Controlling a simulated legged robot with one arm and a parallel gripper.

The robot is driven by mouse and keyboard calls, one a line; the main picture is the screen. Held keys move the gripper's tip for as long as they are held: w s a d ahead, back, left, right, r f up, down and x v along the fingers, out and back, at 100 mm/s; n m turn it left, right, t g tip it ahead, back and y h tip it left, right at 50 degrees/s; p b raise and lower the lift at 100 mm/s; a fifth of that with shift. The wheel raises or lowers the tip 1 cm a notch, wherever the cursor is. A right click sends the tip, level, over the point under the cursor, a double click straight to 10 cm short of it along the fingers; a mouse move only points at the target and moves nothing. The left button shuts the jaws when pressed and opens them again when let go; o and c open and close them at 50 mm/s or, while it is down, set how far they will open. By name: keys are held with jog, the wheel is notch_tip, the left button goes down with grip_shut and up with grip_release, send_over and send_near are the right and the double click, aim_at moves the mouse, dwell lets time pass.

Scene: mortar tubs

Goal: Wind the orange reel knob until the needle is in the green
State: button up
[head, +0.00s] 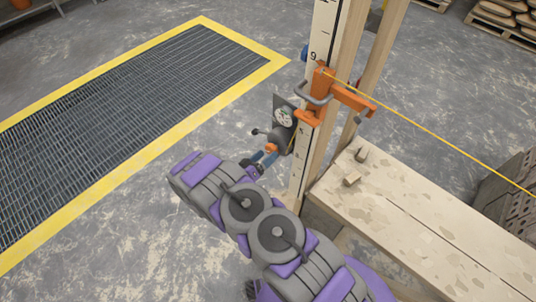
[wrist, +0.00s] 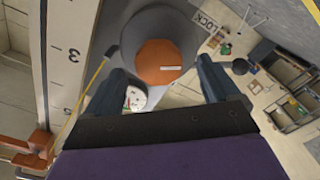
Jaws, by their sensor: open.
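The orange reel knob (head: 271,148) sits on the front of a dark grey reel fixed to the marked post. In the wrist view the round knob (wrist: 158,55) has a small pale mark and faces my gripper. My gripper (wrist: 160,72) is open, with one finger on each side of the knob and gaps showing. In the head view my gripper (head: 264,160) is right at the knob. The white dial (head: 284,117) is above the knob; its needle and green zone are too small to read. In the wrist view the dial (wrist: 136,98) is partly hidden by my gripper.
A black ball-ended lever (head: 255,131) sticks out left of the reel, near a LOCK label (wrist: 208,22). An orange bracket (head: 340,95) with a yellow line is above right. A wooden bench (head: 420,225) stands to the right. The floor at left is open around a grating (head: 120,100).

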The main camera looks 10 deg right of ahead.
jog(key=shift+x, duration=1.2)
jog(key=c, duration=1.1)
jog(key=shift+o, duration=0.2)
jog(key=shift+a+r+m+p, duration=0.1)
jog(key=shift+r+m+p, duration=0.15)
jog(key=shift+m+p, duration=0.75)
jog(key=shift+f+m, duration=0.2)
jog(key=shift+m, duration=1.2)
